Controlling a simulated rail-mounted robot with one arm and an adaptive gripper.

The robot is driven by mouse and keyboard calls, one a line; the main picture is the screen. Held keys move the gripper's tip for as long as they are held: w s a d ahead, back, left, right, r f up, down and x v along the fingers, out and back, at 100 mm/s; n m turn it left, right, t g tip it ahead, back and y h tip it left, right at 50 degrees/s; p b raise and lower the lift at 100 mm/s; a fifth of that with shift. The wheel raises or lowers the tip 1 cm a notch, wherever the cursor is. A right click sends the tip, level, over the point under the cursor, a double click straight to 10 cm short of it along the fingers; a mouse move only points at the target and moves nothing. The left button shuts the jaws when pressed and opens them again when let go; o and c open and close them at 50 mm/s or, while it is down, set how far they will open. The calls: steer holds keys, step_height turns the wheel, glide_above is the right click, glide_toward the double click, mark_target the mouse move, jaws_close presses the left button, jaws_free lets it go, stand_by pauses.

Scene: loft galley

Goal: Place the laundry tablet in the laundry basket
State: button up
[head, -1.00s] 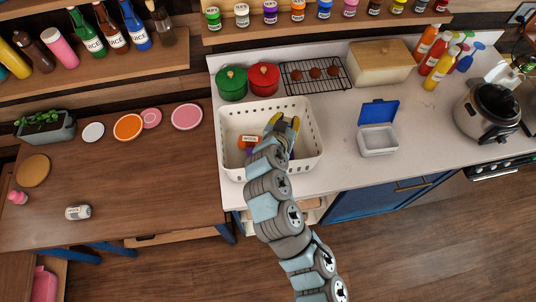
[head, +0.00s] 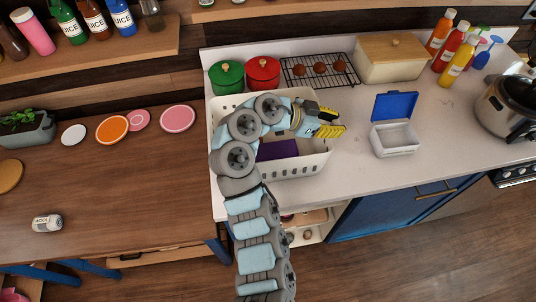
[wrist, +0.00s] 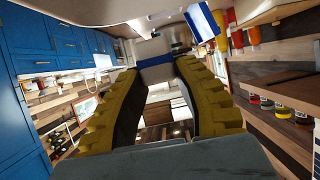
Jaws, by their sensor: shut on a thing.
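The white perforated laundry basket (head: 303,166) stands on the counter, with a purple item (head: 278,150) inside. My arm hides its left part. My gripper (head: 338,122), with yellow fingers, is over the basket's right rim and points right. In the wrist view my gripper (wrist: 156,68) is shut on a small pale block with a bluish band, which looks like the laundry tablet (wrist: 155,70). The block is too small to make out in the head view. An open white box (head: 396,138) with a blue lid stands to the right, apart from my gripper.
Green (head: 227,77) and red (head: 263,74) pots, a wire rack (head: 318,70) and a bread box (head: 391,58) line the back of the counter. Bottles (head: 455,62) and a cooker (head: 507,108) stand at right. Counter between basket and open box is clear.

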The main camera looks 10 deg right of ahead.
steer(key=shift+a+f, duration=0.1)
steer(key=shift+f, duration=0.1)
steer(key=w+a+f+b, duration=0.3)
steer(key=w+f, duration=0.6)
steer(key=w, duration=0.3)
steer(key=shift+w+a+b, duration=0.3)
steer(key=shift+w+b, duration=0.05)
steer(key=shift+b, duration=0.25)
steer(key=shift+f, duration=0.15)
steer(key=shift+w+f+b, duration=0.25)
steer(key=shift+f+b, duration=0.05)
steer(key=shift+f, duration=0.1)
steer(key=shift+f+b, duration=0.35)
steer(key=shift+f, duration=0.95)
